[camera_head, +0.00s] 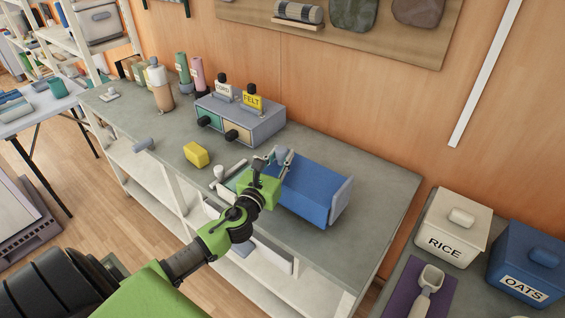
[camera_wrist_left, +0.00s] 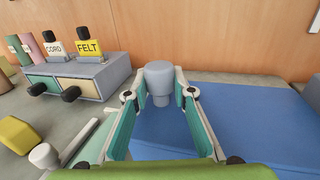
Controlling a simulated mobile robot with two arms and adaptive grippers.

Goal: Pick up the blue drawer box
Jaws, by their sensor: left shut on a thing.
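The blue drawer box (camera_head: 300,192) is at the right part of the grey workbench, with a grey end panel at its right. Its blue surface also shows in the wrist view (camera_wrist_left: 235,125). My left gripper (camera_head: 277,160) is at the box's left end. In the wrist view its fingers (camera_wrist_left: 160,95) are closed around a grey-blue knob (camera_wrist_left: 160,75) of the box. Whether the box rests on the bench or is slightly raised is unclear. My right gripper is not in view.
A grey cabinet (camera_head: 258,128) with two small drawers and CORD and FELT labels stands behind. A yellow block (camera_head: 196,154) and a pale piece with a grey knob (camera_head: 219,171) lie left of my gripper. RICE (camera_head: 452,228) and OATS (camera_head: 525,265) containers stand at right.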

